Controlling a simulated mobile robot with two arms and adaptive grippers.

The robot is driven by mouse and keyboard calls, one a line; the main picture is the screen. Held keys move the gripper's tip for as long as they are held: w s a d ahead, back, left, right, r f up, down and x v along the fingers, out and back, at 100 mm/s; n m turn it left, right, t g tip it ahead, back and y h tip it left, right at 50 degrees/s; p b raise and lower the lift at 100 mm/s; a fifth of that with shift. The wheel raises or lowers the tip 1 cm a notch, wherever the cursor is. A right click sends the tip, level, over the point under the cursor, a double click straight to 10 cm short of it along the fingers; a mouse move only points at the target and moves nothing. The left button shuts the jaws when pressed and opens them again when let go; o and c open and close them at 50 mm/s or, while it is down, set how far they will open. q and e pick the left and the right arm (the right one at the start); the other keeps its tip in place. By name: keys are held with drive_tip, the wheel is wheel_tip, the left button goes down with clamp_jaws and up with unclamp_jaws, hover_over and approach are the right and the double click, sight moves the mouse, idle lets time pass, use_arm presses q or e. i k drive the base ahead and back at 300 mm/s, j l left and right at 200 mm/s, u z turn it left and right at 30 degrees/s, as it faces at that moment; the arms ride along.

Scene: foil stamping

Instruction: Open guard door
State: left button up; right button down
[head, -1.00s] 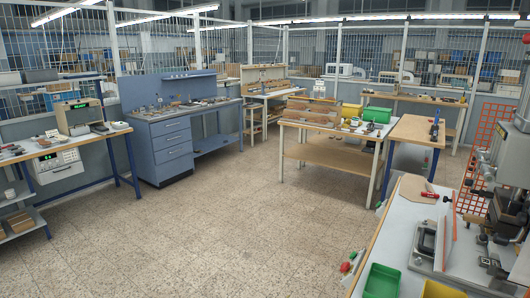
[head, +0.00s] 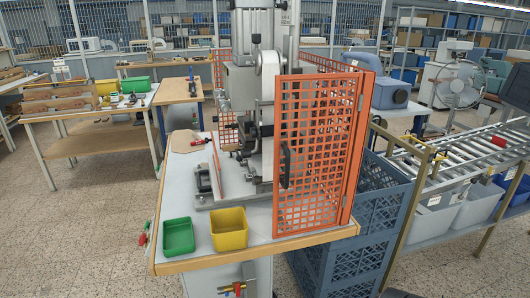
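The guard door is an orange mesh panel (head: 318,150) at the right front of the stamping press (head: 258,90). It stands upright above the table and has a black vertical handle (head: 285,165) near its left edge. More orange mesh shows behind it on the right and at the press's left side (head: 222,75). The press's working area is visible to the left of the door panel's handle edge. I cannot tell whether the door is fully shut. Neither of my grippers is in view.
A green bin (head: 178,237) and a yellow bin (head: 229,229) sit at the front of the press table (head: 290,245). Blue crates (head: 380,205) stand right of it, beside a roller conveyor (head: 470,150). Open tiled floor (head: 80,220) lies to the left.

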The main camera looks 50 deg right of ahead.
sight(358, 97)
drive_tip(key=z, duration=1.85)
